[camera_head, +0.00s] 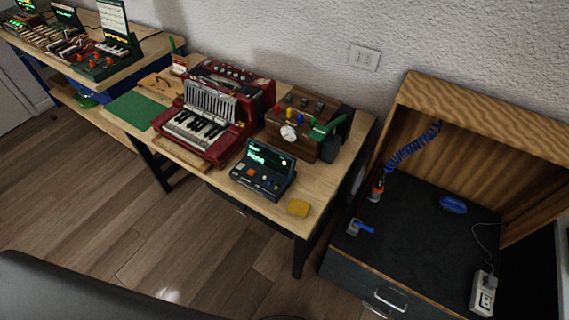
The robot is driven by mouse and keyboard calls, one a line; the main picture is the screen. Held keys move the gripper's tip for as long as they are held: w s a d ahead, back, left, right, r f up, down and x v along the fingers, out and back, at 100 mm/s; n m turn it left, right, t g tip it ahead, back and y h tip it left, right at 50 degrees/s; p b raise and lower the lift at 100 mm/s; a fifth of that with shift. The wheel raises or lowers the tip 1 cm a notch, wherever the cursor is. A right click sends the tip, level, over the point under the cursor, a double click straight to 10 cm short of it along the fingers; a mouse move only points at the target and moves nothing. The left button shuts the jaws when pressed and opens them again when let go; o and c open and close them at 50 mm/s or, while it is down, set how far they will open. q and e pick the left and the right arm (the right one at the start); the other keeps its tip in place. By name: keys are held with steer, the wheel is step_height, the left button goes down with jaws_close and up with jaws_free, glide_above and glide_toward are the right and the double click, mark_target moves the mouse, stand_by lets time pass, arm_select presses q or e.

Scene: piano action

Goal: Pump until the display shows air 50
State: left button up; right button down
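A dark display unit (263,170) with a lit green screen and several knobs or buttons stands near the front right of the wooden table. Its text is too small to read. Behind it stands a brown wooden box (303,126) with a round white gauge, coloured fittings and a green lever (326,128) at its right; this looks like the pump. The lever lies at a slight slant. A red accordion-like instrument (212,118) with piano keys stands to the left. Neither of my grippers shows in this view.
A green mat (133,110) lies left of the instrument. An open wooden booth (480,105) at right holds a blue coiled hose (412,148), a blue brush-like object (453,204) and a power socket.

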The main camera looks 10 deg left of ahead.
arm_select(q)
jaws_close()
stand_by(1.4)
